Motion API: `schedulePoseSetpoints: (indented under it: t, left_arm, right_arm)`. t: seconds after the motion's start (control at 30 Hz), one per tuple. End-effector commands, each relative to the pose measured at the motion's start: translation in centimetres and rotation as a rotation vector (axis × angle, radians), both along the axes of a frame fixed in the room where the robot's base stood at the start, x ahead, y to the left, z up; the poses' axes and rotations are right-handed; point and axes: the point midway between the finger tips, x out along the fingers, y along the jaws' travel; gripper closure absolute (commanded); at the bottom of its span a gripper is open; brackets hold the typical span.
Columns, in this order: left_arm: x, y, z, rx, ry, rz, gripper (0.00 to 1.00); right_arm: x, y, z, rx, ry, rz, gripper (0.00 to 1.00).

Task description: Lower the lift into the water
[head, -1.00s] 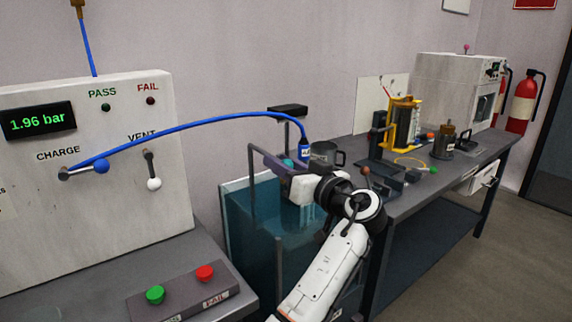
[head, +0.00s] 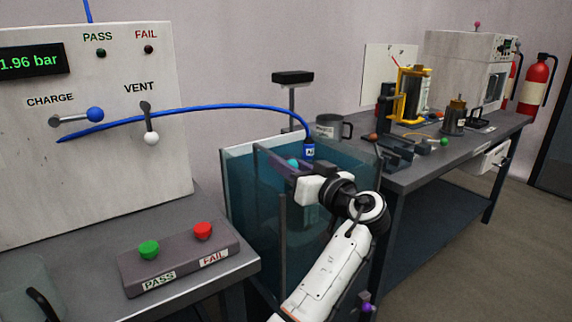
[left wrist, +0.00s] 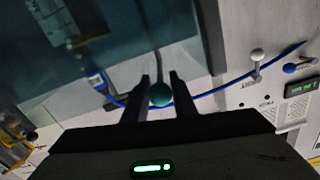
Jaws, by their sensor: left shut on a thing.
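The water tank (head: 235,190) is a blue-green clear box between the two benches. The lift (head: 268,158), a grey-purple frame with long posts, sits in it with its top about level with the tank rim. A blue hose with a labelled blue connector (head: 309,151) comes down at the lift. My left gripper (head: 295,170) is over the tank and shut on a teal ball knob (head: 293,162) at the lift's top. The left wrist view shows the teal knob (left wrist: 160,95) between the fingers. What the lift carries below is hard to make out.
The panel (head: 90,190) with CHARGE and VENT levers stands at left, with a PASS/FAIL button box (head: 185,262) before it. A grey mug (head: 330,127) and a black-topped stand (head: 292,77) are behind the tank. The right bench (head: 440,165) holds several tools.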

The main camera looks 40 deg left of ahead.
Motion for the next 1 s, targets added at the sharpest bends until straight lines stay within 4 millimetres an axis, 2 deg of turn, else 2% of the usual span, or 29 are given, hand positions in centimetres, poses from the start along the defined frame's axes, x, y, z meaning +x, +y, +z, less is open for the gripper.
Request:
schedulePoseSetpoints:
  t: [0.03,0.27,0.3,0.4,0.8,0.87,1.0]
  left_arm:
    - [-0.1,-0.1,-0.9,-0.009,0.013,0.003,1.0]
    - [-0.1,-0.1,-1.0,-0.01,0.015,0.003,1.0]
    - [-0.1,-0.1,-1.0,-0.011,0.016,0.003,0.74]
    - [-0.1,-0.1,-0.9,-0.008,0.014,0.002,0.57]
    - [-0.1,-0.2,-0.4,-0.003,0.007,0.001,0.57]
    - [-0.1,-0.6,-0.4,-0.003,0.007,0.0,0.57]
    - [-0.7,-2.6,-0.4,-0.005,0.007,-0.003,0.57]
  right_arm:
    - [-0.1,0.1,-0.1,0.003,0.002,-0.001,1.0]
    - [-0.3,0.1,-0.1,0.003,0.005,-0.002,1.0]
    - [-0.3,0.1,-0.2,0.003,0.006,-0.002,1.0]
    - [-0.3,0.1,-0.2,0.003,0.006,-0.002,1.0]
    - [0.0,0.1,0.0,0.002,0.001,-0.001,1.0]
    - [0.1,0.1,0.1,0.003,-0.001,-0.001,1.0]
    - [0.3,0.1,0.3,0.002,-0.005,0.0,1.0]
